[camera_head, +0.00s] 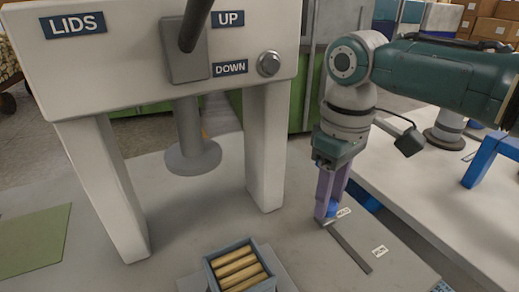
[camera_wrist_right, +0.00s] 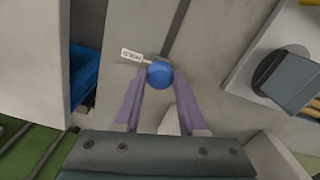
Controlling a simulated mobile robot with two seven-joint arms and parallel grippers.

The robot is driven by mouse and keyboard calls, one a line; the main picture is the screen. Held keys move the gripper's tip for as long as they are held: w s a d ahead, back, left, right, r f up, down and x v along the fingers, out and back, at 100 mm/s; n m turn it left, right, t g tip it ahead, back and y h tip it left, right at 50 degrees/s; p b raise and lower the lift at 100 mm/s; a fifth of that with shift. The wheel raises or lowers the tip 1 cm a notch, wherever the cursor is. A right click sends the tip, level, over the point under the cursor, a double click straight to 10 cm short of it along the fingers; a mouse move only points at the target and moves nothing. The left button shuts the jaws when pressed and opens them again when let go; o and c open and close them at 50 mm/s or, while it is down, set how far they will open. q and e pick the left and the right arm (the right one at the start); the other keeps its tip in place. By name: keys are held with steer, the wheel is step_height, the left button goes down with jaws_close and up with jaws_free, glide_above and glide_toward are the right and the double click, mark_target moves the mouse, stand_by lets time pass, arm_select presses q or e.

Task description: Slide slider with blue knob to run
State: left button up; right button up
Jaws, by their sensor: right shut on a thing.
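The slider's round blue knob (camera_head: 322,217) sits at the far end of a dark slot (camera_head: 350,249) in the grey table top. In the right wrist view the blue knob (camera_wrist_right: 159,75) lies between my fingertips, with the slot (camera_wrist_right: 178,28) running away from it. My right gripper (camera_head: 327,205) points down with its purple fingers shut on the knob. One small white label (camera_head: 344,213) is beside the knob, and another label (camera_head: 380,251) is near the slot's other end. My left gripper is out of view.
A white press (camera_head: 160,75) marked LIDS, UP and DOWN stands left of the slot. A grey box (camera_head: 216,278) with several wooden rods is at the front. A blue bin (camera_wrist_right: 84,76) lies beyond the table edge. The surface along the slot looks clear.

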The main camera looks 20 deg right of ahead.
jaws_close()
stand_by(0.9)
